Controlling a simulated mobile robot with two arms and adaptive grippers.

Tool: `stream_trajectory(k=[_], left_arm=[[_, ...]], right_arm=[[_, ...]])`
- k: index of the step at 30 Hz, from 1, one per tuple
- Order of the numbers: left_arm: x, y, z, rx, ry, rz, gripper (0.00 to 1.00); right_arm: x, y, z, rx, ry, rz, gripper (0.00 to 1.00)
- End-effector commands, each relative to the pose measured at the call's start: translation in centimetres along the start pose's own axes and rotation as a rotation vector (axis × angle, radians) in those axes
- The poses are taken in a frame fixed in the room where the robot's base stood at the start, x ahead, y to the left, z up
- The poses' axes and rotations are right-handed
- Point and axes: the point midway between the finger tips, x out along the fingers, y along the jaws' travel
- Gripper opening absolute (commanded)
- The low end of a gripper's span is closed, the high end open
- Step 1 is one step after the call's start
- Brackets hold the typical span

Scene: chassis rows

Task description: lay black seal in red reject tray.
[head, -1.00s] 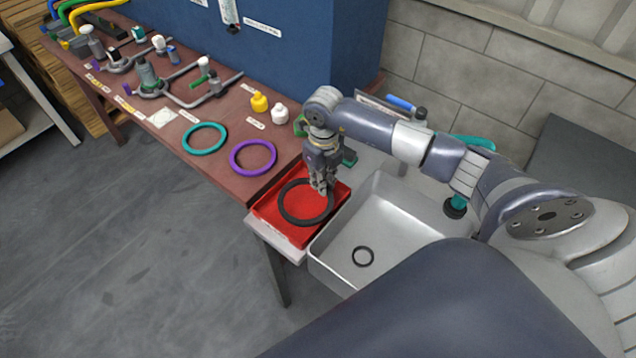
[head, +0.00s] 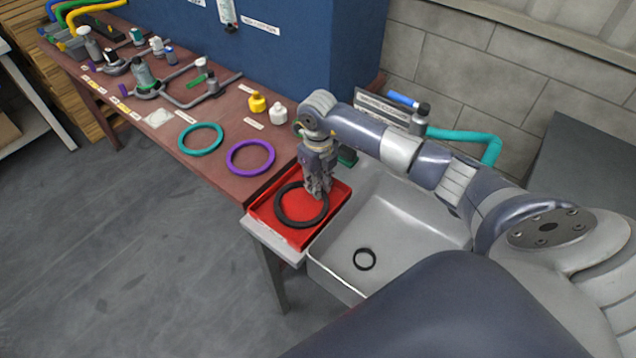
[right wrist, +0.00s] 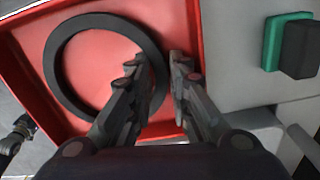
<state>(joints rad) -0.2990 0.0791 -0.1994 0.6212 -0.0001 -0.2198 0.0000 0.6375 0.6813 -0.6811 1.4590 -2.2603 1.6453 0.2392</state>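The black seal (head: 281,217), a thick ring, lies flat in the red reject tray (head: 259,212) as far as I can see. Both also show in the right wrist view, the seal (right wrist: 57,58) against the tray floor (right wrist: 100,65). My right gripper (head: 319,194) points down at the seal's right side. In the wrist view its fingers (right wrist: 160,62) stand on either side of the seal's band, parted, with a gap showing; I read them as open. The fingertips' contact with the tray floor is hard to judge. My left gripper is out of view.
A grey basin (head: 400,225) with a small dark ring (head: 364,259) at its bottom adjoins the tray. A purple ring (head: 231,158) and a teal ring (head: 181,140) lie on the brown bench. Yellow (head: 257,103) and white (head: 278,115) bottles stand behind. A blue panel (head: 330,50) rises beyond.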

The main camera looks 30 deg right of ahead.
Motion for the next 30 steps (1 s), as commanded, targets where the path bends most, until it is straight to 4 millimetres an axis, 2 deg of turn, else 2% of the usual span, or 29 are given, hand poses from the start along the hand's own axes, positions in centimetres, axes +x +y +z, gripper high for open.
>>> stream_trajectory(k=[9, 14, 24, 30], left_arm=[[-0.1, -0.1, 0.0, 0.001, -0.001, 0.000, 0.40], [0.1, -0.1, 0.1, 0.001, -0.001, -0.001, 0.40], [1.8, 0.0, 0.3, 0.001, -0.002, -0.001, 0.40], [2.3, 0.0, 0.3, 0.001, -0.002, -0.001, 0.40]], right_arm=[[-0.1, 0.0, 0.0, 0.000, -0.001, 0.000, 0.22], [-1.2, -0.1, 0.1, 0.000, -0.005, 0.000, 0.22], [-8.3, -0.1, 0.1, 0.000, -0.006, -0.002, 0.22], [-11.3, 0.0, 0.1, 0.001, -0.003, -0.001, 0.22]])
